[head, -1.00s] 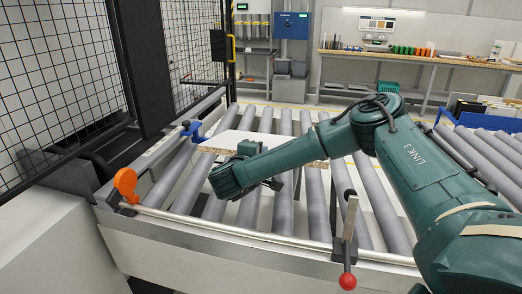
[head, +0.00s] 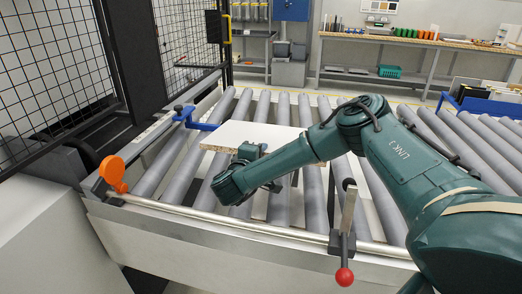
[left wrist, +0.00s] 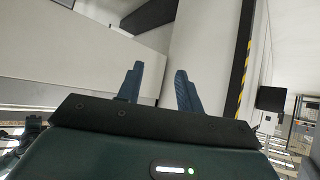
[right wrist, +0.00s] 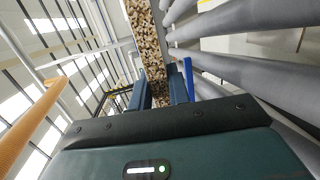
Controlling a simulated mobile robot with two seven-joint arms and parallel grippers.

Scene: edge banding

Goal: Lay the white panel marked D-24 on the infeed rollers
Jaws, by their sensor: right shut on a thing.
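The white panel (head: 262,134) has a bare chipboard edge facing me. It is over the infeed rollers (head: 172,168) in the head view, roughly level. I cannot tell whether it touches them. No D-24 mark is legible. My right gripper (head: 249,153) is shut on the panel's near edge; its fingers also show on the chipboard edge (right wrist: 143,42) in the right wrist view (right wrist: 161,92). My left gripper (left wrist: 156,84) is open and empty in the left wrist view, away from the panel, with pale machine surfaces beyond it.
A blue stop (head: 190,118) stands at the panel's left. An orange knob (head: 113,173) and a red-knobbed lever (head: 344,276) sit along the near rail (head: 225,226). A mesh fence (head: 45,75) bounds the left. Bare rollers lie right of the panel.

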